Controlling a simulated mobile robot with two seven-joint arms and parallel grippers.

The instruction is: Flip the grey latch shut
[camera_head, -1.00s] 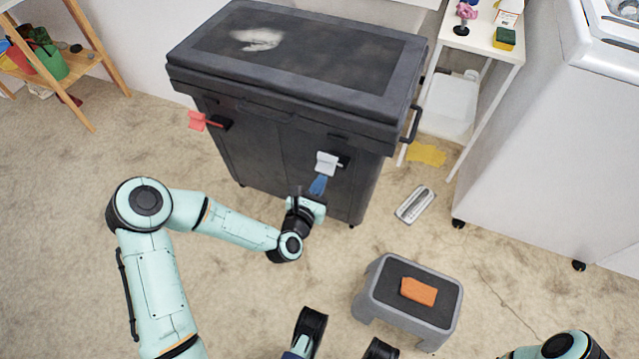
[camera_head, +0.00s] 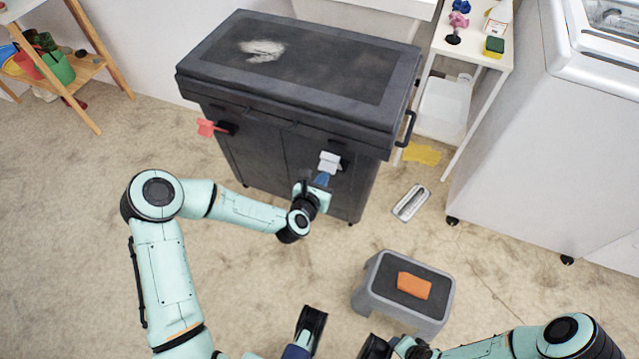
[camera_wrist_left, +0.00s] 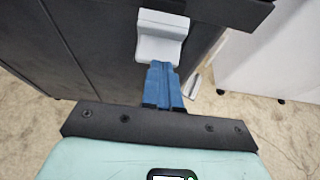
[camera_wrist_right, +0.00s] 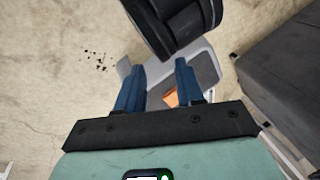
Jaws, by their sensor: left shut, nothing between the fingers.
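The grey latch (camera_head: 329,162) sits on the right part of the front of the dark chest (camera_head: 262,160), just under the lid's edge. It also shows in the left wrist view (camera_wrist_left: 162,36), sticking out from the front panel. My left gripper (camera_head: 323,179) is shut and empty. Its blue fingertips (camera_wrist_left: 161,66) are right at the latch's lower edge; I cannot tell whether they touch it. My right gripper (camera_wrist_right: 160,75) is open and empty, its fingers apart above the floor and a step stool, away from the latch.
A red latch (camera_head: 207,128) sticks out at the chest's front left. A grey step stool (camera_head: 441,306) with an orange item (camera_head: 413,285) stands in front. A metal-and-white tool (camera_head: 411,204) lies on the floor. A white appliance (camera_head: 530,160) stands at the right.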

